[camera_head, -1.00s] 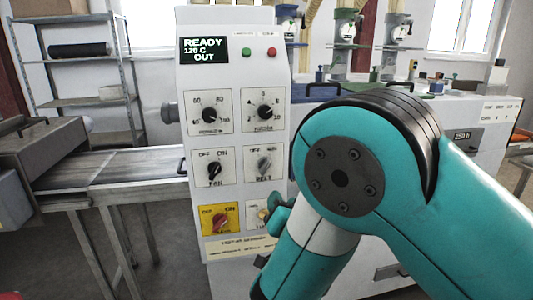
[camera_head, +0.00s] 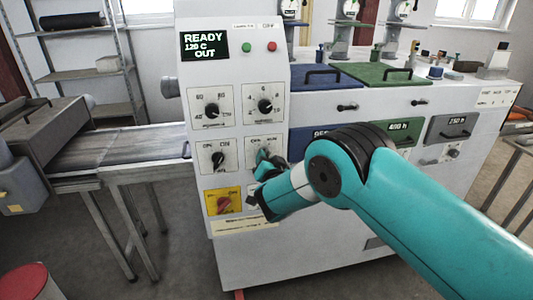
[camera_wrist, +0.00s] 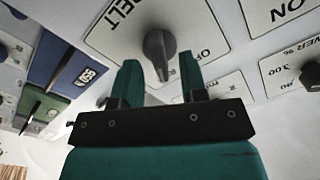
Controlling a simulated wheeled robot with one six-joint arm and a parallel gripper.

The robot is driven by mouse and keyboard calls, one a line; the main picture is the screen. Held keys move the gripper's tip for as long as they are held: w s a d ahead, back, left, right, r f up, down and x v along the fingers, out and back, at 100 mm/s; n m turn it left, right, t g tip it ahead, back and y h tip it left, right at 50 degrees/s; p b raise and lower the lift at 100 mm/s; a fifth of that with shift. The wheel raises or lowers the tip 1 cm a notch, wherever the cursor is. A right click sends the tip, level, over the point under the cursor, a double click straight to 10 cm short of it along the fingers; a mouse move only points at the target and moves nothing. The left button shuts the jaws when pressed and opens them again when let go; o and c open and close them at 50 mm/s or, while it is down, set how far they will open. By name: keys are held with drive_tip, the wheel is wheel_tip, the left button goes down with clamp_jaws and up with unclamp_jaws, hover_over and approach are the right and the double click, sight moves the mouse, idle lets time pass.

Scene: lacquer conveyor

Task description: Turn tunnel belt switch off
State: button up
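The belt switch is a dark grey rotary knob (camera_wrist: 158,45) on a white plate (camera_wrist: 110,35) marked BELT and OFF, seen upside down in the wrist view. Its pointing direction is hard to read. In the head view its plate (camera_head: 276,143) sits right of the FAN switch (camera_head: 217,158), and my gripper covers most of it. My gripper (camera_wrist: 161,66) is open, with one green finger on either side of the knob's near end. I cannot tell whether the fingers touch it. In the head view my gripper (camera_head: 258,178) is close to the panel face.
A yellow plate with a red switch (camera_head: 223,203) is below the FAN switch. Two more dials (camera_head: 264,104) are above, under the display (camera_head: 204,46) reading READY 120 C OUT. A conveyor (camera_head: 110,148) runs left of the panel. Labelled drawers (camera_head: 452,127) are to the right.

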drive_tip(key=shift+w+a, duration=0.1)
drive_tip(key=shift+w, duration=0.35)
clamp_jaws()
drive_tip(key=shift+f+n+b, duration=0.1)
drive_tip(key=shift+n+b, duration=0.2)
drive_tip(key=shift+b, duration=0.2)
drive_tip(key=n+b, duration=1.3)
drive_tip(key=shift+s+a+b, duration=0.1)
drive_tip(key=shift+a+b, duration=0.05)
drive_tip(key=shift+b, duration=0.15)
idle(0.7)
